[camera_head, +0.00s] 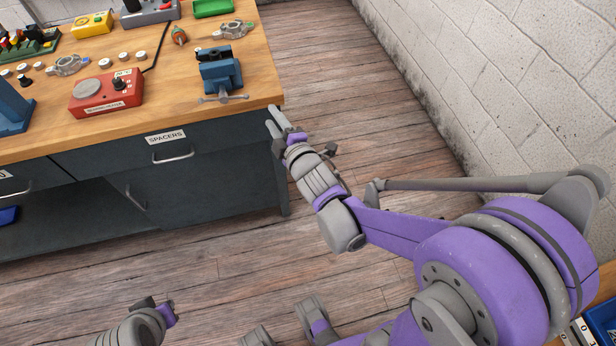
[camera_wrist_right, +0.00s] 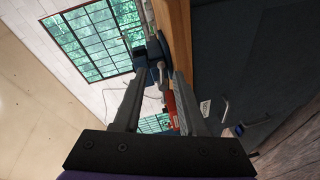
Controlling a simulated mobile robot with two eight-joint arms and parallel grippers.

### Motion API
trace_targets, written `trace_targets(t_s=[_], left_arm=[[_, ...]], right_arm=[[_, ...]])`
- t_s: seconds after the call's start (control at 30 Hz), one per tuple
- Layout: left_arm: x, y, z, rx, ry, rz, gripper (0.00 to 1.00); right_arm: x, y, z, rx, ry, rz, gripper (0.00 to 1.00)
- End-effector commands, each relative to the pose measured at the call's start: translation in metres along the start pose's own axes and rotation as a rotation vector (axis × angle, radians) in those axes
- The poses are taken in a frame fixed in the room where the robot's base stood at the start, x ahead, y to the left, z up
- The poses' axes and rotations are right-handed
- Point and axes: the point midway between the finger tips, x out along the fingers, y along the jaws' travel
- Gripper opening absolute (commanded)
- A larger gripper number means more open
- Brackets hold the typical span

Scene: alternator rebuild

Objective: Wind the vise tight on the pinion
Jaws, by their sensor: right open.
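The blue vise (camera_head: 222,74) stands at the right end of the wooden bench, with its grey handle bar (camera_head: 222,98) along the front edge. I cannot make out the pinion in the jaws at this size. My right gripper (camera_head: 278,122) is off the bench's front right corner, apart from the vise, with its fingers toward the bench. In the right wrist view the open, empty fingers (camera_wrist_right: 158,78) frame the vise (camera_wrist_right: 151,52) and its handle (camera_wrist_right: 161,74) some way ahead.
The bench (camera_head: 195,125) has a SPACERS drawer (camera_head: 172,146) below. A red box (camera_head: 105,93) with a cable sits left of the vise. A grey housing (camera_head: 233,30) and a green tray (camera_head: 212,8) lie behind it. The floor (camera_head: 330,60) right of the bench is clear up to the wall.

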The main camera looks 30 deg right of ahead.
Motion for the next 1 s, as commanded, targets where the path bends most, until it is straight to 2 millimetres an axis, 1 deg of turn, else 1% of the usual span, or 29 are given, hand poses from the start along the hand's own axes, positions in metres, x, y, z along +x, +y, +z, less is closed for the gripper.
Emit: trace_targets(t_s=[0.03,0.13,0.37,0.53,0.8,1.0], left_arm=[[-0.007,0.0,-0.004,0.0,0.002,0.0,0.0],[-0.014,0.0,-0.008,0.0,0.005,0.0,0.0],[-0.03,0.0,-0.018,0.0,0.011,0.0,0.0],[-0.042,0.0,-0.027,0.0,0.017,0.0,0.0],[-0.058,0.0,-0.038,0.0,0.025,0.0,0.0],[-0.066,0.0,-0.045,0.0,0.029,0.0,0.0]], right_arm=[[-0.007,0.005,0.0,0.055,-0.028,-0.033,0.41],[-0.02,0.006,0.003,0.167,-0.089,-0.099,0.41],[-0.057,0.003,0.007,0.425,-0.24,-0.246,0.41],[-0.092,-0.003,0.007,0.606,-0.364,-0.348,0.41],[-0.143,-0.013,0.001,0.829,-0.54,-0.475,0.41],[-0.173,-0.019,-0.004,0.94,-0.641,-0.538,0.41]])
